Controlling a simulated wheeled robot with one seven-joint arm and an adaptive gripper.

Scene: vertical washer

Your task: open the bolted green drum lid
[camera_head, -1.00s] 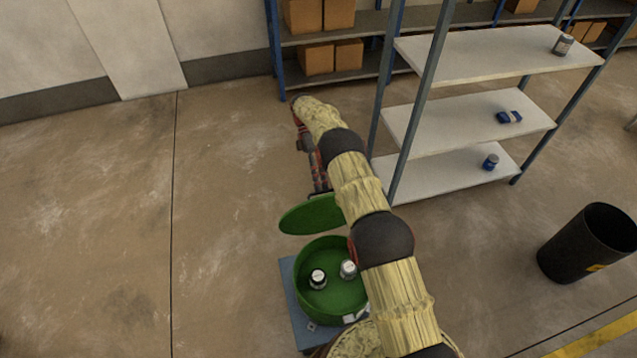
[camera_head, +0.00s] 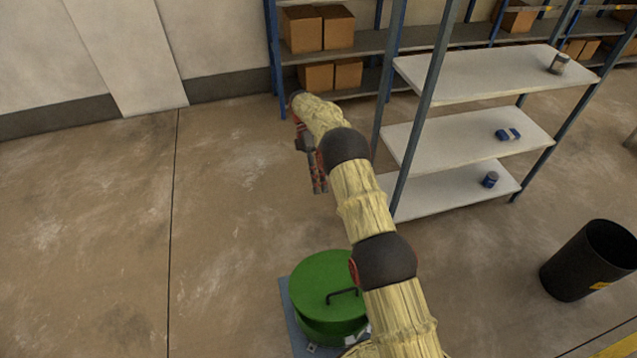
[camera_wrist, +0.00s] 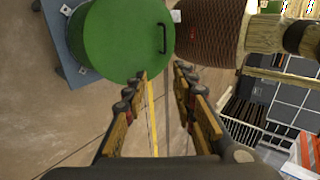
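The green drum lid (camera_head: 322,280) lies flat over the green drum (camera_head: 330,331), with a dark bar handle (camera_head: 343,296) on top. The drum stands on a blue-grey platform (camera_head: 297,335). The inside of the drum is hidden. In the wrist view the lid (camera_wrist: 118,38) is at the top, with its handle (camera_wrist: 162,38) at the lid's right side. My gripper (camera_head: 320,187) points down behind the drum, apart from the lid. In the wrist view its fingers (camera_wrist: 161,72) are spread with nothing between them. No bolts can be made out.
A grey-white shelf unit (camera_head: 470,130) with a few small containers stands to the right of my arm. A black bin (camera_head: 588,262) stands at the far right. Blue racks with cardboard boxes (camera_head: 318,28) line the back. The floor at left is clear.

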